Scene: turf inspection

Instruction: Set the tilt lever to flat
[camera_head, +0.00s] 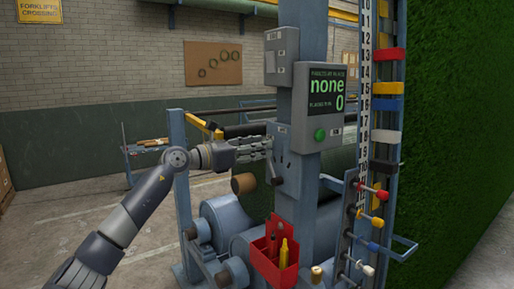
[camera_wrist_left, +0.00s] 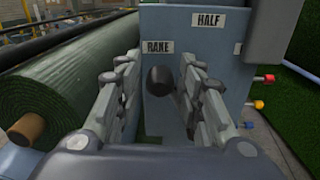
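The tilt lever shows in the left wrist view as a round black knob (camera_wrist_left: 159,81) on a blue-grey box, just below the RAKE label (camera_wrist_left: 158,47). The HALF label (camera_wrist_left: 207,21) is up and to its right; a third label at the right edge is cut off. My left gripper (camera_wrist_left: 160,95) is open, with one finger on each side of the knob and small gaps showing. In the head view my left gripper (camera_head: 266,147) is at the left side of the post's box (camera_head: 290,157), and its fingers partly hide the lever. My right gripper is in neither view.
A screen box (camera_head: 319,105) reading "none" and "0", with a green button, is above right. A red tool holder (camera_head: 273,258) hangs below. A green turf roll (camera_wrist_left: 70,80) lies left of the gripper, and coloured pegs (camera_head: 377,221) stick out at right.

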